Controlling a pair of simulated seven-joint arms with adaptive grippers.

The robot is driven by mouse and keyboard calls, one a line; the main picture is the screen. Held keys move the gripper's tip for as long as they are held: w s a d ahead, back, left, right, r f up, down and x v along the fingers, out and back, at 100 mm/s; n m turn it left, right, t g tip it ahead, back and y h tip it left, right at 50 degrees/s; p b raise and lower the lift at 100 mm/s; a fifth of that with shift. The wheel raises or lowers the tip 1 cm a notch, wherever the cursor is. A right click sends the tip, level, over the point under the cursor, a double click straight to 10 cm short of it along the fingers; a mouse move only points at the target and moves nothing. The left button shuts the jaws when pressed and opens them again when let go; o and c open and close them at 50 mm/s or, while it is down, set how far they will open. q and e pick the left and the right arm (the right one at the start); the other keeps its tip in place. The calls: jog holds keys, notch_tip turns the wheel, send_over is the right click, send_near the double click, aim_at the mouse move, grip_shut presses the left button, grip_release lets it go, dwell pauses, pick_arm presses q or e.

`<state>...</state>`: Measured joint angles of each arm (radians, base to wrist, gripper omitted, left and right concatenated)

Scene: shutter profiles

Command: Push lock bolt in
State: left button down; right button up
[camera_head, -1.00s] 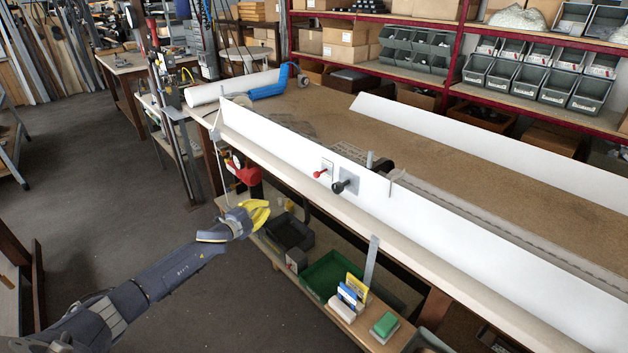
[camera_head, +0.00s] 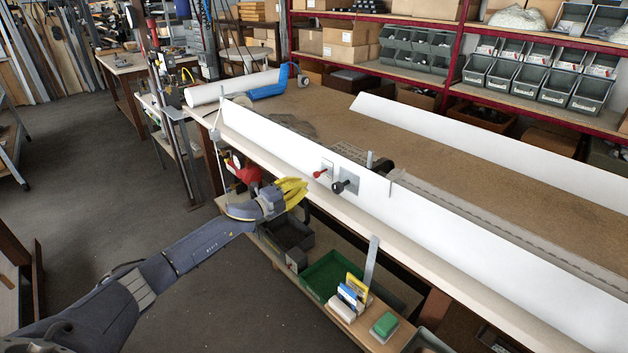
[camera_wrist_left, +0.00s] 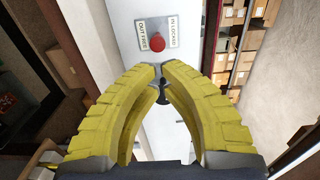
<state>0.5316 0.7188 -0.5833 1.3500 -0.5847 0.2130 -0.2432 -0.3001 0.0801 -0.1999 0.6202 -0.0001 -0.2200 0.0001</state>
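The lock bolt shows as a red knob (camera_head: 319,173) on a short stem, sticking out of a small plate on the white shutter profile (camera_head: 270,138). In the left wrist view the red knob (camera_wrist_left: 158,43) sits between labels reading "OUT FREE" and "IN LOCKED". A black knob (camera_head: 339,187) on a grey plate is just right of it. My left gripper (camera_head: 304,187) has yellow fingers with their tips together, empty, in front of the profile. It is left of and slightly below the red knob, apart from it. The black knob is partly hidden behind the fingers in the wrist view. My right gripper is out of view.
The profile stands along the front of a long workbench (camera_head: 400,150). A red clamp-like object (camera_head: 245,172) is beyond my left gripper. A grey upright strip (camera_head: 371,262) rises from the lower shelf, beside a green tray (camera_head: 328,275). Open floor lies to the left.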

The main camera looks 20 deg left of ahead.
aim_at(321, 173)
pick_arm(q)
jog(key=shift+x, duration=3)
